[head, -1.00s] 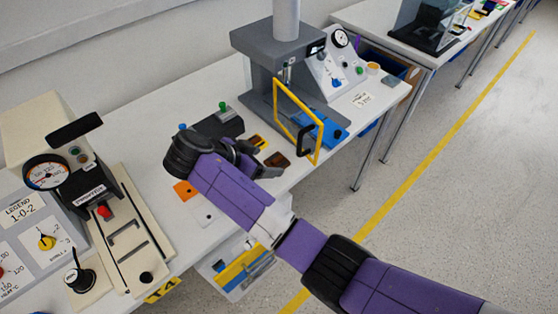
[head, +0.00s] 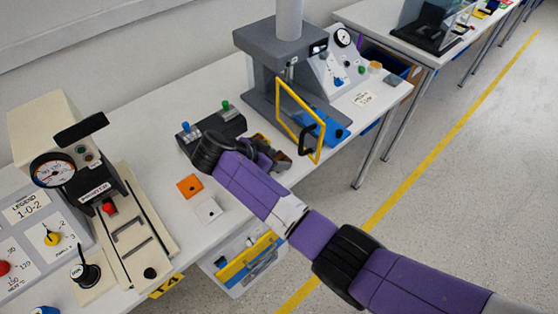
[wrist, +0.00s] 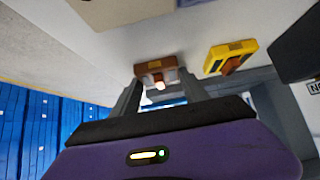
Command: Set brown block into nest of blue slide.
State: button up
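The brown block (wrist: 152,66) lies on the white table, just beyond and between my fingertips in the wrist view. My gripper (wrist: 163,86) is open, with one finger towards each side of the block; contact cannot be made out. In the head view, my gripper (head: 273,156) is low over the table and largely covers the block. The blue slide (head: 334,130) is at the base of the grey press, to the right of my gripper. The yellow-framed guard stands in front of it, and its nest cannot be made out.
The yellow guard frame (head: 281,112) with a black handle stands close beyond my gripper. A yellow block (wrist: 232,57) lies beside the brown one.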

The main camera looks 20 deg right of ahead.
aim_at(276, 159)
jog(key=c, duration=0.3)
jog(key=shift+s+r+p, duration=0.1)
jog(key=shift+r+p, duration=1)
jog(key=shift+r, duration=8.9)
